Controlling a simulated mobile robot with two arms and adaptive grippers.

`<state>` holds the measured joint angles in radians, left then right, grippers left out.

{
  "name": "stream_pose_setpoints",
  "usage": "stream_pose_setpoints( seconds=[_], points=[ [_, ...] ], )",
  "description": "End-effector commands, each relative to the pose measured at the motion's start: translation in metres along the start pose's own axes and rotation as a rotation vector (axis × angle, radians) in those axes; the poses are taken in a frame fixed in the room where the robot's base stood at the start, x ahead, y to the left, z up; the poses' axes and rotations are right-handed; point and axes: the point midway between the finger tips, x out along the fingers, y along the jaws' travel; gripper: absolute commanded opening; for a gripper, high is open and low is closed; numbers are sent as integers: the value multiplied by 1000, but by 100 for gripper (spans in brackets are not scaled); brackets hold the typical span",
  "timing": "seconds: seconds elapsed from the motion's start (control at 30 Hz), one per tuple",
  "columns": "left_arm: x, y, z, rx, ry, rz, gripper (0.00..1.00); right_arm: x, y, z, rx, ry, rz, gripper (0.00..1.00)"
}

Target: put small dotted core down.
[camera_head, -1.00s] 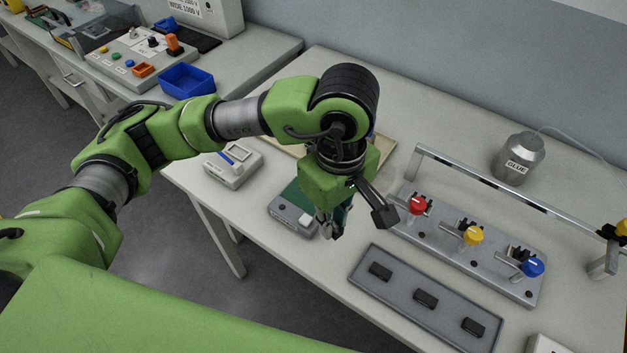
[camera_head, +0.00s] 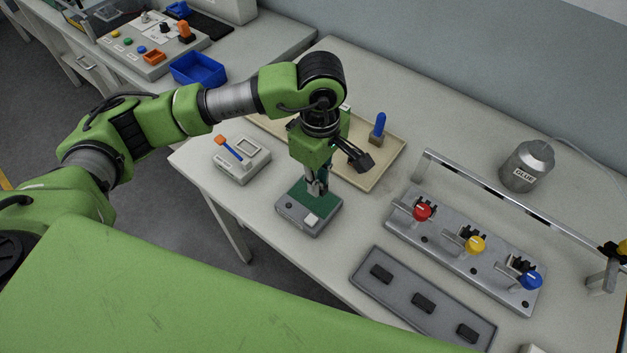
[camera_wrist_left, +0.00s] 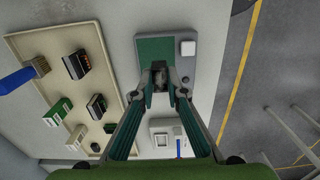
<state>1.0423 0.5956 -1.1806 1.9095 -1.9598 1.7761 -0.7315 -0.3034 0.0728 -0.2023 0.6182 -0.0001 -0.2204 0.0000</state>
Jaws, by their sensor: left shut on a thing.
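My left gripper (camera_head: 317,188) points down over the green pad (camera_head: 297,192) of a grey box (camera_head: 292,220) with a pale square button. It also shows in the left wrist view (camera_wrist_left: 159,84), shut on a small dark piece (camera_wrist_left: 158,66) between its fingertips. The piece is mostly hidden by the fingers, so I cannot make out dots on it. In the wrist view it is over the green pad (camera_wrist_left: 155,48); I cannot tell whether it touches. My right gripper is not in view.
A beige tray (camera_head: 392,163) behind the gripper holds several small blocks and a blue-handled brush (camera_head: 379,129). A pale device (camera_head: 240,160) stands left of the box.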

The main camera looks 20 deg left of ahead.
Motion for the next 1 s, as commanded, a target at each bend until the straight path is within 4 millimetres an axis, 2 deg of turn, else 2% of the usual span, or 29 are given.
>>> stream_pose_setpoints(
  seconds=[0.3, 0.5, 0.9, 0.93, 1.0],
  points=[
    [24, 5, -18, -2, 0, -4, 0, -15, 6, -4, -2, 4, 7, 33],
    [48, 6, -17, 0, -1, -1, 0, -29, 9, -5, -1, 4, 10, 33],
    [56, 6, -17, 1, 0, 2, 0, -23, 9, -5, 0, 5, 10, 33],
    [56, 6, -17, 1, 0, 2, 16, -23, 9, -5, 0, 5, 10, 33],
    [55, 6, -17, 0, 0, 1, 30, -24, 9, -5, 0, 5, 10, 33]
  ],
)
